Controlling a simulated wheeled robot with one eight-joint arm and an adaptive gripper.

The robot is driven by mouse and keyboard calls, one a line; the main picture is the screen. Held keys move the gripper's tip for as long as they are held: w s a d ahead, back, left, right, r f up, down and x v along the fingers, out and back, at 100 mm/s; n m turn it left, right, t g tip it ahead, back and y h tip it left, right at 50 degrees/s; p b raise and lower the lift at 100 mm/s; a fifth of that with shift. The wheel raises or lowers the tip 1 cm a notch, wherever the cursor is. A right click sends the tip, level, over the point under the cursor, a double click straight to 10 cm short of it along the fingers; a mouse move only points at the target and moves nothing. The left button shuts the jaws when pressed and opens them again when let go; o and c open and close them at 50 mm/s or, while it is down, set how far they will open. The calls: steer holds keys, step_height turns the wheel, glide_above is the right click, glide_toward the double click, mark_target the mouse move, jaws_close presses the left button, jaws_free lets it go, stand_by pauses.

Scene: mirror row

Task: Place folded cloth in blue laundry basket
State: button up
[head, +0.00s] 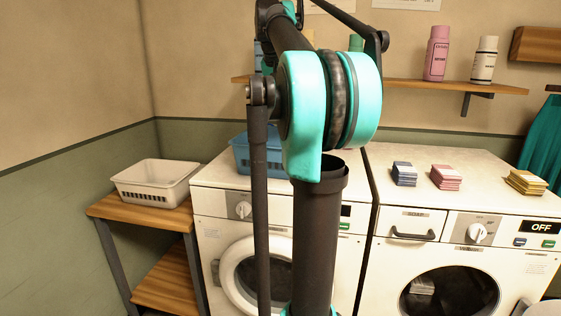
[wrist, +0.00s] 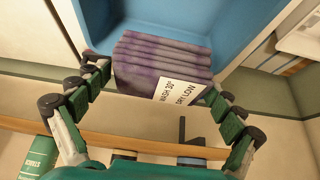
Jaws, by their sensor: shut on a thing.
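The folded cloth (wrist: 158,65) is a purple stack of layers with a white wash label, seen in the wrist view. My gripper (wrist: 158,92) is shut on it, with one finger at each side. The blue laundry basket (wrist: 180,15) fills the top of the wrist view, right behind the cloth; whether they touch I cannot tell. In the head view the blue basket (head: 240,160) stands on the left washer, partly hidden by my arm. My gripper and the purple cloth are hidden there behind my arm.
A white basket (head: 157,184) stands on a wooden stand at left. Blue-grey (head: 404,174), pink (head: 446,177) and yellow (head: 526,182) folded stacks lie on the right washer (head: 480,158). A wall shelf (head: 410,86) with bottles runs above the washers.

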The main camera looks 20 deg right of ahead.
step_height(320, 180, down, 20)
steer(key=shift+r, duration=0.1)
stand_by(0.5)
steer(key=shift+f, duration=0.2)
steer(key=o, duration=0.8)
steer(key=shift+o, duration=0.2)
steer(key=v, duration=1.2)
steer(key=shift+r, duration=0.15)
